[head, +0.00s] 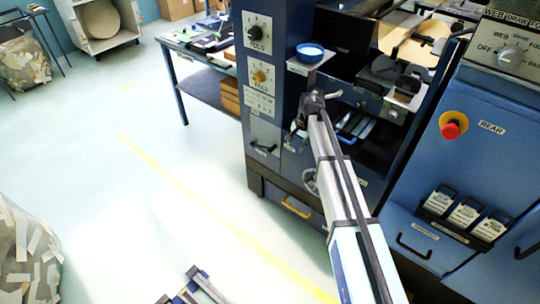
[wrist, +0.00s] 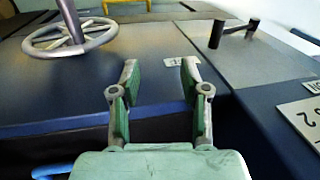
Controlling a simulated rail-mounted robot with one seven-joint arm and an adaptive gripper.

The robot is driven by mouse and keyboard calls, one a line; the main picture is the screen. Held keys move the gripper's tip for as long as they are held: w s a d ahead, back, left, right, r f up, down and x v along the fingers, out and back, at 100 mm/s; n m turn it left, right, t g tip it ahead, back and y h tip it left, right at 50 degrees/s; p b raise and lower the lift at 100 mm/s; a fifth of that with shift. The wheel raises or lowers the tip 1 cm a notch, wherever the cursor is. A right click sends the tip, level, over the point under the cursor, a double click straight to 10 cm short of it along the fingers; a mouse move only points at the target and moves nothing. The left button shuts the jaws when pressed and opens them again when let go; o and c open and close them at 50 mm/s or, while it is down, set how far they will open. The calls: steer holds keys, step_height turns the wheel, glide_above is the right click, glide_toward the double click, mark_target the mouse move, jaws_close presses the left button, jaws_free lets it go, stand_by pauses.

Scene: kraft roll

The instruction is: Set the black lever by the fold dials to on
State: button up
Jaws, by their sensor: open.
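The black lever (head: 263,148) is mounted on a grey plate (head: 265,135) on the blue machine's front, below the fold dials. The upper fold dial (head: 259,32) has a black knob and the lower one (head: 260,76) a yellow knob. In the wrist view the lever (wrist: 232,32) stands out from its plate at the upper right, beyond my fingers. My gripper (wrist: 160,75) is open, with nothing between its fingers. In the head view my gripper (head: 297,128) is to the right of the lever and apart from it. I cannot read any on or off marking by the lever.
A metal handwheel (wrist: 70,38) is left of my fingers in the wrist view. A yellow handle (head: 296,207) is on the machine's lower front. A blue-topped cup (head: 310,53) sits on a small shelf above my gripper.

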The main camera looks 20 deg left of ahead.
steer(key=a+v, duration=0.1)
steer(key=v, duration=0.3)
glide_above(269, 150)
steer(key=s+d, duration=0.1)
steer(key=d, duration=0.3)
steer(key=x, duration=0.5)
steer(key=p+x, duration=0.1)
steer(key=x, duration=0.5)
steer(key=p+x, duration=0.1)
steer(key=x, duration=0.5)
steer(key=shift+s+a, duration=0.15)
steer(key=shift+a, duration=0.25)
jaws_close()
